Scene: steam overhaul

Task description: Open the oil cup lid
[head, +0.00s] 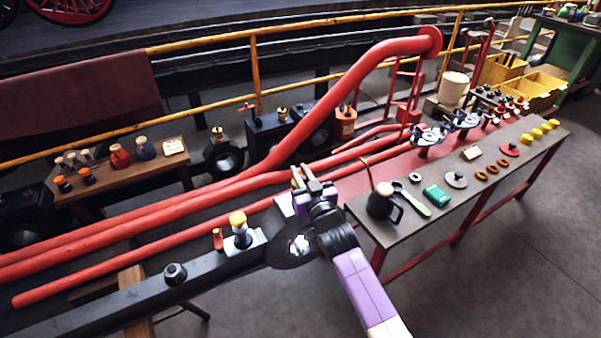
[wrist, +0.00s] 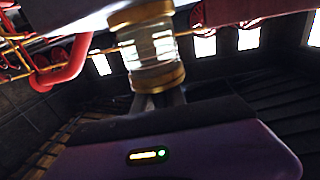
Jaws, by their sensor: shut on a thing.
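The oil cup (wrist: 152,50) is a clear glass cylinder between two brass bands in the wrist view. Its brass end nearest my gripper, which looks like the lid (wrist: 158,78), meets my fingertips. My gripper (wrist: 160,95) is shut on that brass end, and the exact grip is partly hidden. In the head view my gripper (head: 308,188) is over the round end of the black rod (head: 215,282), and it hides most of the cup there. The lid looks closed against the glass.
A second small cup with a yellow top (head: 238,222) stands on the rod to the left. Red pipes (head: 150,218) run close behind. A workbench (head: 465,215) at right holds a black oil can (head: 382,203) and several small parts. Open floor lies in front of it.

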